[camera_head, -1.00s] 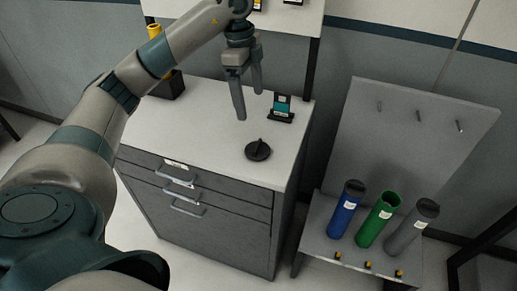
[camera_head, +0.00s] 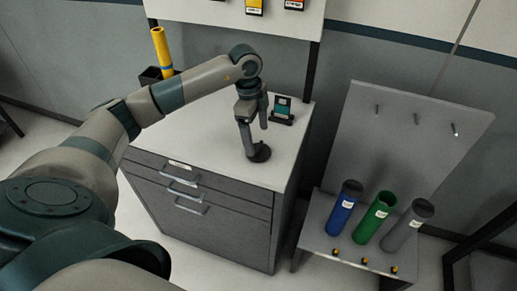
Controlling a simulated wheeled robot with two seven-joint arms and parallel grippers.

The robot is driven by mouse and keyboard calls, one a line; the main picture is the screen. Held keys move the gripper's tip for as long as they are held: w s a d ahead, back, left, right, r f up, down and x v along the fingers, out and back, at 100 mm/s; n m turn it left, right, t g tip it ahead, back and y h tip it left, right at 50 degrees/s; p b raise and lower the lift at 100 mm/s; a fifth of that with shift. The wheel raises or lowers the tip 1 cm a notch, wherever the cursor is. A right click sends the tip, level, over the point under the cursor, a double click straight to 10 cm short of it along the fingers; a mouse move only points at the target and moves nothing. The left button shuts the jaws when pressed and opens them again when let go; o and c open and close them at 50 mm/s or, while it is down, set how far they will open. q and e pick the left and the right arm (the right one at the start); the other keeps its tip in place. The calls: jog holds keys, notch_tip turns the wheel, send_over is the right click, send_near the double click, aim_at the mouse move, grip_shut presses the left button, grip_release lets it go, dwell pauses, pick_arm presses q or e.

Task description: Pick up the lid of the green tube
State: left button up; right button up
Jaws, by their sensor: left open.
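A dark round lid (camera_head: 262,153) lies on the white top of the drawer cabinet, near its front right edge. My left gripper (camera_head: 257,142) points down over the lid, its fingers apart; one fingertip hides part of the lid. I cannot tell whether the fingers touch it. The green tube (camera_head: 375,217) stands open-topped on the low grey stand at the right, between a blue tube (camera_head: 344,209) and a grey tube (camera_head: 406,226), which have dark tops. My right gripper is not in view.
A small dark device with a teal screen (camera_head: 283,108) stands on the cabinet top (camera_head: 212,124) behind the lid. A yellow roll (camera_head: 161,46) stands in a black holder at the back left. A grey panel with pegs (camera_head: 408,140) rises behind the tubes.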

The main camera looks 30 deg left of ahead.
aim_at(257, 143)
pick_arm(q)
jog(key=shift+f, duration=0.15)
jog(key=shift+f+p, duration=0.5)
jog(key=shift+p, duration=0.2)
notch_tip(257, 143, down, 3)
jog(key=shift+w+p, duration=0.15)
jog(key=shift+p, duration=0.65)
jog(key=shift+d+f, duration=0.1)
jog(key=shift+f, duration=0.45)
jog(key=c, duration=1.1)
